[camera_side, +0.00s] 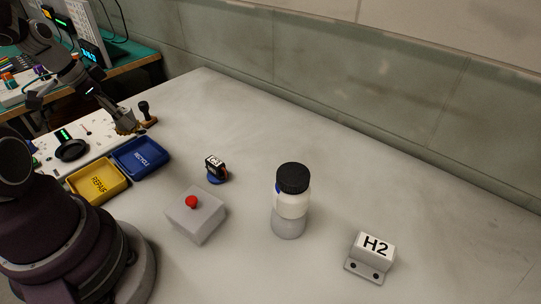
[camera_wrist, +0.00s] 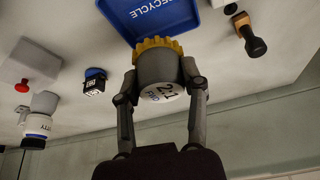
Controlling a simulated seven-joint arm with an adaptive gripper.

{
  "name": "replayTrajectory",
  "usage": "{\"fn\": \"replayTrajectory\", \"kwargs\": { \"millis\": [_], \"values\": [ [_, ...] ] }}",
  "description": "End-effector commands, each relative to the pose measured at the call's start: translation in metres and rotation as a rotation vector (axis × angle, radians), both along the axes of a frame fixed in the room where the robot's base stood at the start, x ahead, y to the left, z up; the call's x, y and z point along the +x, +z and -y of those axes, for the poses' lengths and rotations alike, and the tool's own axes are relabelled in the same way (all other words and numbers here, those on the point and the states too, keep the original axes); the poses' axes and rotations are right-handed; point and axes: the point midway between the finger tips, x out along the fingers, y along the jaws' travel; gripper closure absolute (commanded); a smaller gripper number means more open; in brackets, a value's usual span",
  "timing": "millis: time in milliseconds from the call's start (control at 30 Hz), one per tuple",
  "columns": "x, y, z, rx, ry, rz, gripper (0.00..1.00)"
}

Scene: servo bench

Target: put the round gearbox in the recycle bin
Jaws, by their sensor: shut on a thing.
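The round gearbox (camera_wrist: 158,68) is a grey cylinder with a yellow toothed ring and a white label on its end. My gripper (camera_wrist: 160,80) is shut on it, one finger on each side, in the wrist view. In the side view my gripper (camera_side: 119,113) holds the gearbox (camera_side: 127,128) near the back edge of the blue recycle bin (camera_side: 126,146). The bin also shows in the wrist view (camera_wrist: 188,22), partly hidden behind the gearbox. The exact height of the gearbox over the bin is hard to tell.
A yellow repair bin (camera_side: 97,181) adjoins the blue one. A black-handled stamp-like object (camera_side: 145,112) stands behind. A small servo (camera_side: 215,168), a red-button box (camera_side: 196,215), a bottle (camera_side: 291,205) and an H2 block (camera_side: 373,250) stand to the right. The back right table is clear.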

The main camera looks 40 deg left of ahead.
Motion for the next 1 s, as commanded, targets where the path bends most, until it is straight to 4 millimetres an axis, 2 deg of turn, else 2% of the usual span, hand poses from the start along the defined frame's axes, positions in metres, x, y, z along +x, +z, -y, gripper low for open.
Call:
{"fn": "replayTrajectory", "kwargs": {
  "millis": [100, 400, 500, 800, 833, 1000],
  "values": [
    [-0.001, -0.024, 0.001, -0.006, 0.001, -0.005, 0.97],
    [0.0, -0.079, 0.001, -0.003, 0.0, -0.003, 0.97],
    [0.0, -0.085, 0.0, -0.001, 0.0, -0.001, 0.97],
    [0.0, -0.087, 0.0, 0.0, 0.0, -0.001, 0.97],
    [0.0, -0.087, 0.0, 0.001, 0.0, 0.0, 0.54],
    [0.0, -0.086, 0.0, 0.001, -0.001, 0.0, 0.32]
  ]
}}
